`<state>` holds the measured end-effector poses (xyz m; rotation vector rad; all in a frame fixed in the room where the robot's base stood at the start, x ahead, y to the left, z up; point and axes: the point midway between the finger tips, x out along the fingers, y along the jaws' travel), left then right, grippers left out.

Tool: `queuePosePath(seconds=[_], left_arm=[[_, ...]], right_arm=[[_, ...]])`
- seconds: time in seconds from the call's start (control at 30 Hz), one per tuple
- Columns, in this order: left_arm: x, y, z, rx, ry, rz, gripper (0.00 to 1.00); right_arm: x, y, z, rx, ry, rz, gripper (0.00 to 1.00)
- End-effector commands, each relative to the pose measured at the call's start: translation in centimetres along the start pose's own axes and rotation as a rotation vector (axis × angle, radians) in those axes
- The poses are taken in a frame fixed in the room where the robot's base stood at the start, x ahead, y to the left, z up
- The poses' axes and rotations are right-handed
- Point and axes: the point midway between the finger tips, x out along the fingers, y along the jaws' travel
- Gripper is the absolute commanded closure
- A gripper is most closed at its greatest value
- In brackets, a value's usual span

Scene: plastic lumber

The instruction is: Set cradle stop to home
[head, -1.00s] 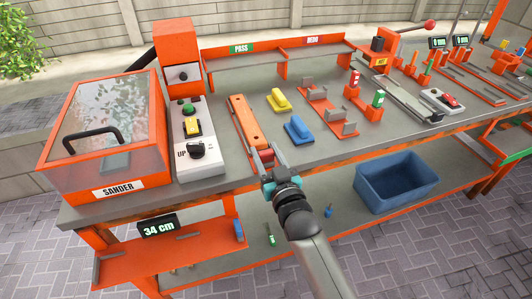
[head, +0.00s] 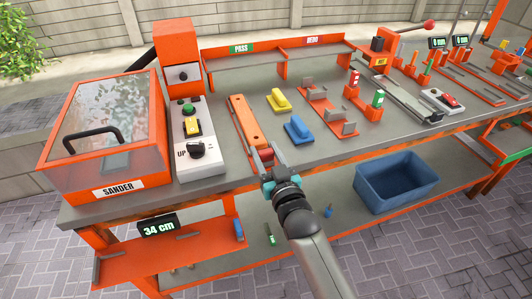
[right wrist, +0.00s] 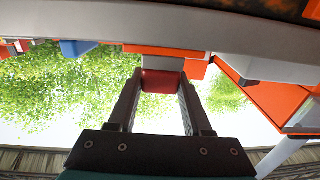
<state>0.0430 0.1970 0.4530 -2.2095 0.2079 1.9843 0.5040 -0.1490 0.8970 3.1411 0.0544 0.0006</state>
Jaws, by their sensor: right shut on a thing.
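An orange bar (head: 245,120) lies lengthwise in a low cradle near the middle of the bench. A red cylindrical piece (right wrist: 161,81) is at the cradle's near end; I cannot tell for sure that it is the cradle stop. My right gripper (head: 264,158) reaches the bench's front edge there. In the right wrist view, its two dark fingers (right wrist: 160,88) are shut on the red piece, one on each side. In the head view the fingers mostly hide this piece. My left gripper is not in view.
A white control panel (head: 195,150) and the sander box (head: 105,178) stand left of the cradle. Yellow (head: 279,100) and blue (head: 298,130) handled blocks lie close to its right. A blue bin (head: 395,185) sits on the lower shelf. The bench front right of my gripper is clear.

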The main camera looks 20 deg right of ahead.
Motion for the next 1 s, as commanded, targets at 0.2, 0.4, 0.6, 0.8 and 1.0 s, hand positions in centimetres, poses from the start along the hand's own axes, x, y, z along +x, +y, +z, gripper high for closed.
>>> queuePosePath(seconds=[0.2, 0.4, 0.6, 0.8, 1.0], left_arm=[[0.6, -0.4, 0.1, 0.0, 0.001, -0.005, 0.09], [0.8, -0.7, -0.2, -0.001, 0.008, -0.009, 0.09], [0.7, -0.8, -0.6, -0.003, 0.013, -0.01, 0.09], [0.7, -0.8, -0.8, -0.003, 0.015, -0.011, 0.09], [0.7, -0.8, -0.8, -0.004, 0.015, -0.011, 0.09]], right_arm=[[2.7, 0.0, 0.0, 0.0, 0.003, 0.0, 1.0], [3.7, 0.0, 0.0, 0.001, 0.0, 0.001, 1.0], [3.7, 0.0, 0.0, 0.001, -0.001, 0.001, 1.0], [3.7, 0.0, 0.0, 0.001, 0.0, 0.001, 0.32], [3.6, 0.0, 0.0, 0.0, 0.0, 0.001, 0.2]])
